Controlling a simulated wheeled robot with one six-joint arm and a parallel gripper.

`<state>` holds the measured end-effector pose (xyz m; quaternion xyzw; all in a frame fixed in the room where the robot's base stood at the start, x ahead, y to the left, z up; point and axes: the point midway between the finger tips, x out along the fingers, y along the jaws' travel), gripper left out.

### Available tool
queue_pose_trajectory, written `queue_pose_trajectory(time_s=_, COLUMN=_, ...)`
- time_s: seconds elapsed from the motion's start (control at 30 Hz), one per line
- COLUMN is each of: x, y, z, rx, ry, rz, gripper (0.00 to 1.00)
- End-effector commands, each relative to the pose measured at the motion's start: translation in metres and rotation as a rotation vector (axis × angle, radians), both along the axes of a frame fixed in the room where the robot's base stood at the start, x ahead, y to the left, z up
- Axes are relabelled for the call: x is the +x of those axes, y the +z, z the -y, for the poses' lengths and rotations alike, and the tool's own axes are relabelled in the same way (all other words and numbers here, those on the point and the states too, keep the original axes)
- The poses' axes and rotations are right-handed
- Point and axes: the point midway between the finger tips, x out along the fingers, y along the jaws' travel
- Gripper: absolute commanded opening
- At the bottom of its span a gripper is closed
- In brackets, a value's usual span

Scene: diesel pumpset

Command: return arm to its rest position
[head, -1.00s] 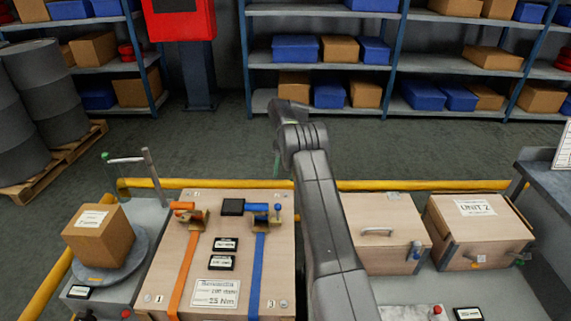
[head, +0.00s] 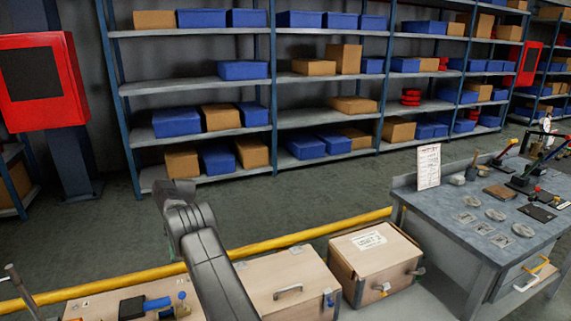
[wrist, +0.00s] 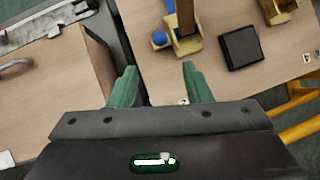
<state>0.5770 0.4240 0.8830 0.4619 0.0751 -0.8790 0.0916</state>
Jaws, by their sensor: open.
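My gripper shows in the wrist view (wrist: 157,85), with its two green fingers apart and nothing between them. It is above the wooden crates, over the gap beside the crate with the straps. In the head view my arm reaches up from the bottom edge, and its fingers are hidden behind the wrist. Below the gripper, the wrist view shows a wooden crate top with a blue-and-wood clamp (wrist: 182,38) and a black box (wrist: 240,47). The blue clamp also shows at the bottom of the head view (head: 175,305).
A wooden crate with a handle (head: 288,290) and a labelled crate (head: 375,262) stand right of my arm. A yellow rail (head: 310,233) runs behind them. A grey workbench (head: 490,220) with tools is at right. Shelves (head: 330,80) line the back; floor lies between.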

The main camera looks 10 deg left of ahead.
Motion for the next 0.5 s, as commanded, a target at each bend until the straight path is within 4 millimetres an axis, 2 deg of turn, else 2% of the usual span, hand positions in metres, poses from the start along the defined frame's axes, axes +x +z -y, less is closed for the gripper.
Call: queue_pose_trajectory(time_s=0.5, x=-0.016, y=-0.028, z=0.002, rx=-0.001, ry=0.001, rz=-0.002, gripper=0.45)
